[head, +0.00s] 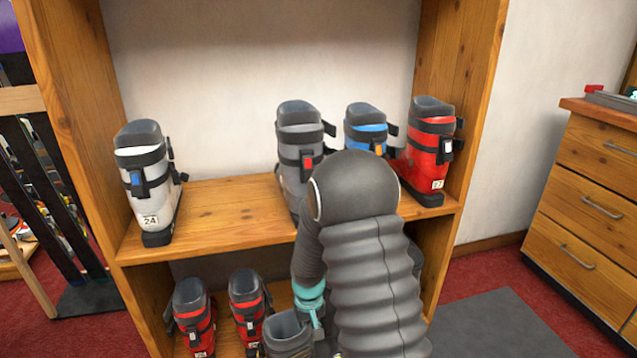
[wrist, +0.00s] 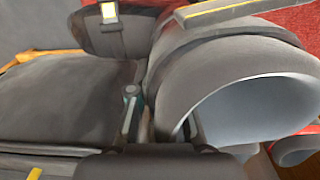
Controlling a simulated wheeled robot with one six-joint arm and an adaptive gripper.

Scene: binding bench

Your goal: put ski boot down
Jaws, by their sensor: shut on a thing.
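A dark grey ski boot (head: 287,337) shows at the bottom of the head view, below my gripper (head: 311,308), cut off by the frame edge and partly hidden by my arm. In the wrist view my gripper (wrist: 160,122) is shut on this boot (wrist: 215,65), with the wide cuff opening to the right of the fingers. A strap with a yellow line crosses the top of that view. The boot's sole is hidden, so I cannot tell whether it touches the shelf.
A wooden rack (head: 225,215) holds a white boot (head: 147,180), a grey boot (head: 300,150), a blue boot (head: 365,125) and a red boot (head: 430,150) above. Two small red boots (head: 247,305) stand below. The upper shelf is clear between white and grey. Drawers (head: 590,200) stand right.

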